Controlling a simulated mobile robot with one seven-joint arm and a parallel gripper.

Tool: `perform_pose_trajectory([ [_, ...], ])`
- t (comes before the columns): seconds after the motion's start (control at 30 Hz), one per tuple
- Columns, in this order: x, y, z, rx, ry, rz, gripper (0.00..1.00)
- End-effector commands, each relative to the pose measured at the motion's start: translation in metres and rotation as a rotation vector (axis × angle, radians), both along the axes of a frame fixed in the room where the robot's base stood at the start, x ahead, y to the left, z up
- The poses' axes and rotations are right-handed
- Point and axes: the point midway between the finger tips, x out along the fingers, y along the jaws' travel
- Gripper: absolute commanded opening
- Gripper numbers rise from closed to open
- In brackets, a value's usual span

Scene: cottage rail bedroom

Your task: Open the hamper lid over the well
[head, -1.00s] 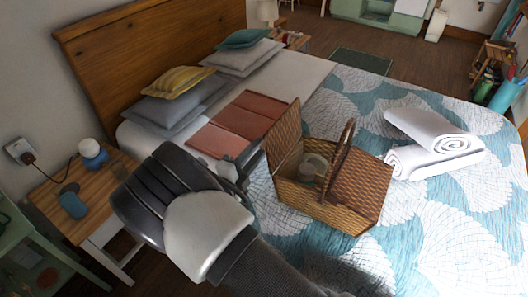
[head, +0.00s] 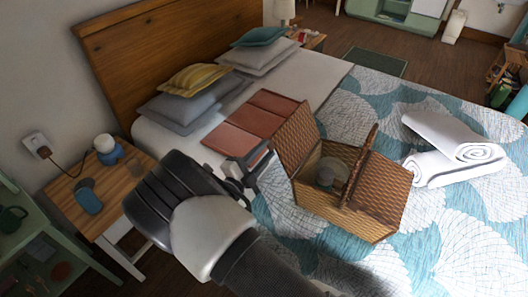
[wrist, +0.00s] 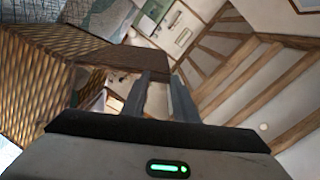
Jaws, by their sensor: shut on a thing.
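The wicker hamper (head: 345,213) stands on the bed with its handle (head: 360,160) up. Its left lid (head: 296,138) is raised steeply and leans outward, away from the well (head: 309,165). The right lid (head: 382,190) lies closed. A pale cup-like item (head: 331,174) sits in the open well. My gripper (head: 266,158) is at the outer edge of the raised lid, shut on it. In the wrist view the lid's edge (wrist: 120,57) runs to my fingers (wrist: 165,85); the exact contact is partly hidden.
White rolled towels (head: 450,155) lie right of the hamper. A folded terracotta blanket (head: 250,122) and pillows (head: 190,95) lie behind my gripper. A bedside table (head: 125,195) with small items stands left. Bare quilt lies in front of the hamper.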

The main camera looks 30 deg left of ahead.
Motion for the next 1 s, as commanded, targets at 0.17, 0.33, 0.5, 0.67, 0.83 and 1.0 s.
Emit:
perform_pose_trajectory([
  [0.17,0.0,0.001,0.001,0.001,-0.001,0.003,0.35],
  [0.33,0.0,0.001,0.0,0.001,0.0,0.001,0.45],
  [0.5,0.0,0.0,0.0,0.0,0.0,0.001,0.45],
  [0.67,-0.011,0.002,0.0,0.001,0.0,0.003,0.45],
  [0.83,-0.044,0.005,-0.001,0.001,0.001,0.005,0.45],
  [1.0,-0.087,0.009,-0.001,0.002,0.002,0.006,0.45],
])
